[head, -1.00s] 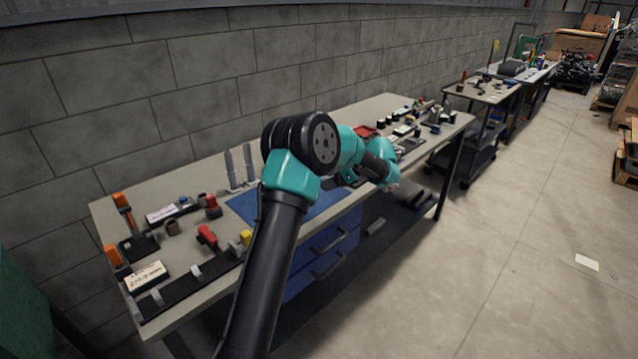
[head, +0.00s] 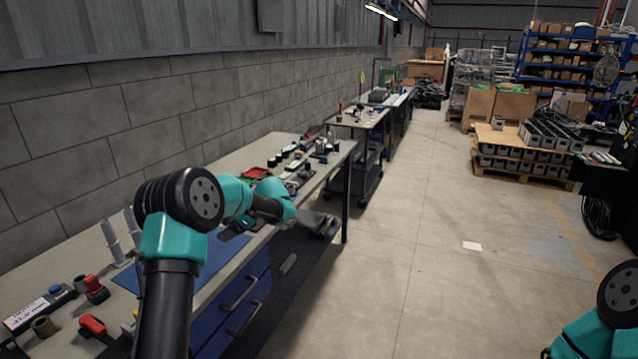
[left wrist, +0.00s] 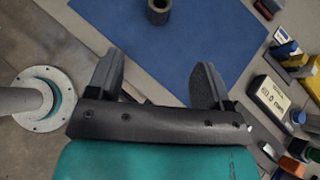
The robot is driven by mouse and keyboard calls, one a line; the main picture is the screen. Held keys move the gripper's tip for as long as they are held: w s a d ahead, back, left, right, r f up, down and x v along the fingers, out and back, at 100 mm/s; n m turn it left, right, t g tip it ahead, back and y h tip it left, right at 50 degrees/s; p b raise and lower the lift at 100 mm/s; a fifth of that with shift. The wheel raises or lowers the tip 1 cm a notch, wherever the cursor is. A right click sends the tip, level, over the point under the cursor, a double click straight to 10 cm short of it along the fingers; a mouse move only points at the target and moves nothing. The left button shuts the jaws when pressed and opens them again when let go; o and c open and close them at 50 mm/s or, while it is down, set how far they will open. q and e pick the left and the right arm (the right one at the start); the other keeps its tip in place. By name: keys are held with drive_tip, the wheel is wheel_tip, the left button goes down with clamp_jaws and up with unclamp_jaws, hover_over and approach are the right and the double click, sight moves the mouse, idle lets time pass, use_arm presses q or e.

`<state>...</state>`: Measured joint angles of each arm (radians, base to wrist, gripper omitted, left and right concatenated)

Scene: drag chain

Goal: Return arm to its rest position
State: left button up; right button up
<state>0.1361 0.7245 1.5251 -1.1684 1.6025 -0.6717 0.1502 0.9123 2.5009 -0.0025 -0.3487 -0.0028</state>
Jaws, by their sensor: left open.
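My left arm rises at the left of the head view and bends forward over the workbench. My left gripper (head: 238,229) is small and dark there, above the bench's front edge by the blue mat. In the left wrist view, its two dark fingers (left wrist: 157,65) are wide apart with nothing between them. The blue mat (left wrist: 190,40) lies beneath and beyond them. A dark hollow cylinder (left wrist: 160,14) stands on the mat, apart from the fingers. Part of my right arm shows at the lower right corner of the head view; its gripper is out of view.
The workbench (head: 70,245) holds red clamps (head: 95,290), grey uprights (head: 112,240) and a red tray (head: 254,173). Blue drawers (head: 240,300) sit below. A cart (head: 357,118) stands beyond. The concrete floor (head: 420,270) to the right is largely open.

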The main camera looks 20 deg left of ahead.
use_arm(q)
drive_tip(key=s+d+f+n+t+h, duration=0.1)
drive_tip(key=s+d+f+h, duration=0.4)
drive_tip(key=d+f, duration=0.5)
drive_tip(key=s+d+f+n+t+h, duration=0.15)
drive_tip(key=s+d+f+h, duration=0.4)
drive_tip(key=f, duration=0.85)
drive_tip(key=s+d+f+n+t+h, duration=0.1)
drive_tip(key=s+d+f+n, duration=0.3)
drive_tip(key=s, duration=0.5)
drive_tip(key=s+d+f+n+t+h, duration=0.2)
drive_tip(key=s+d+f+n, duration=0.3)
drive_tip(key=s+d+n, duration=0.2)
drive_tip(key=shift+s+d+f+t, duration=0.25)
drive_tip(key=shift+s+d+t, duration=0.1)
drive_tip(key=shift+s+d, duration=0.65)
